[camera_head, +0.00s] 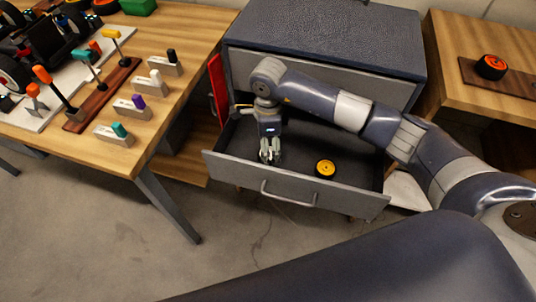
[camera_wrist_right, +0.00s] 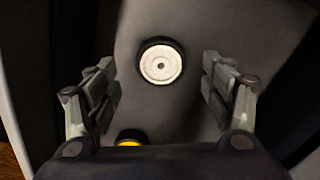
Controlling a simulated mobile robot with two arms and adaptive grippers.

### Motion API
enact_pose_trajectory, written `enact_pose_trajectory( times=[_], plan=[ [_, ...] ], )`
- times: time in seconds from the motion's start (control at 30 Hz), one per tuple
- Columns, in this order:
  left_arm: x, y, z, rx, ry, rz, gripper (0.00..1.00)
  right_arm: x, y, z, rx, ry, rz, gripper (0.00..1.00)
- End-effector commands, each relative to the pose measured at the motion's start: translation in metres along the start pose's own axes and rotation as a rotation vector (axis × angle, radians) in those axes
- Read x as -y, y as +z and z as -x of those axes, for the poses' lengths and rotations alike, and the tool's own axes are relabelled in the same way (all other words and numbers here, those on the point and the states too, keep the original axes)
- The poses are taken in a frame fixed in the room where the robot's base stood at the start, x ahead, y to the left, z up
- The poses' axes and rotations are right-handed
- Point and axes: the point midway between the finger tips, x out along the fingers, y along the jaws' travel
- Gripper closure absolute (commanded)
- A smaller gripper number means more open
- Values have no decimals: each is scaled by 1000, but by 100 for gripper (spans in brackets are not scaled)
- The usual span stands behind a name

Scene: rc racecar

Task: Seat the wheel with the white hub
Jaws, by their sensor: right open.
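The wheel with the white hub (camera_wrist_right: 161,62) lies flat on the drawer floor in the right wrist view, hub facing up, with a dark tyre. It lies ahead of and between the fingers of my right gripper (camera_wrist_right: 159,66), which is open and empty. In the head view my right gripper (camera_head: 270,155) points down inside the open drawer and hides this wheel. The dark car chassis (camera_head: 47,42) stands on a white board (camera_head: 45,112) at the left of the wooden table. My left gripper is not in view.
A wheel with a yellow hub (camera_head: 325,168) lies in the drawer (camera_head: 292,190), right of my gripper. Drawer walls surround the gripper. Colour-topped tools stand in a brown rack (camera_head: 103,95) on the table. An orange-hubbed wheel (camera_head: 491,66) sits on the right table.

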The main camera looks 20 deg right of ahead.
Motion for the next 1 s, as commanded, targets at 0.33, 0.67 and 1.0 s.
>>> enact_pose_trajectory(
  times=[0.33,0.67,1.0],
  plan=[
    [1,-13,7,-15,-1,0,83,1,1,-34,1,-1,1,26],
    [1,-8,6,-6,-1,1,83,1,1,-34,0,0,0,68],
    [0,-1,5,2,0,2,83,1,1,-32,0,0,0,68]
  ],
)
